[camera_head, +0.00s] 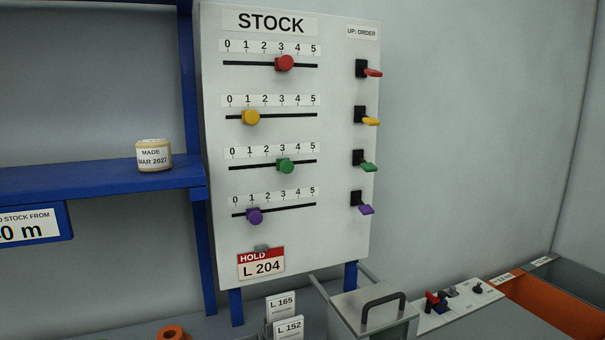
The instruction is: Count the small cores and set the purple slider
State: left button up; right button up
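The purple slider (255,216) is the lowest of the sliders on the white STOCK board (345,245). Its knob stands at about 1 on its 0 to 5 scale. A roll labelled MADE MAR 2027 (154,155) sits on the blue shelf (100,178) left of the board. An orange ring-shaped roll or core (173,333) shows at the bottom edge, partly cut off. I cannot tell whether it is one of the small cores. Neither of my grippers is in view.
Red (285,62), yellow (250,117) and green (286,166) sliders stand above, with coloured switches at right, including a purple one (366,209). A HOLD L 204 tag (261,263) hangs below. A handled box (372,312), switch panel (462,303) and orange bin (555,302) stand lower right.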

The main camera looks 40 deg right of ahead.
aim_at(255, 216)
jog(key=k+j, duration=0.15)
jog(key=j, duration=0.2)
jog(key=k+j, duration=0.15)
jog(key=j, duration=0.15)
jog(key=k+j, duration=0.15)
jog(key=j, duration=0.2)
jog(key=k+j, duration=0.15)
jog(key=j, duration=0.15)
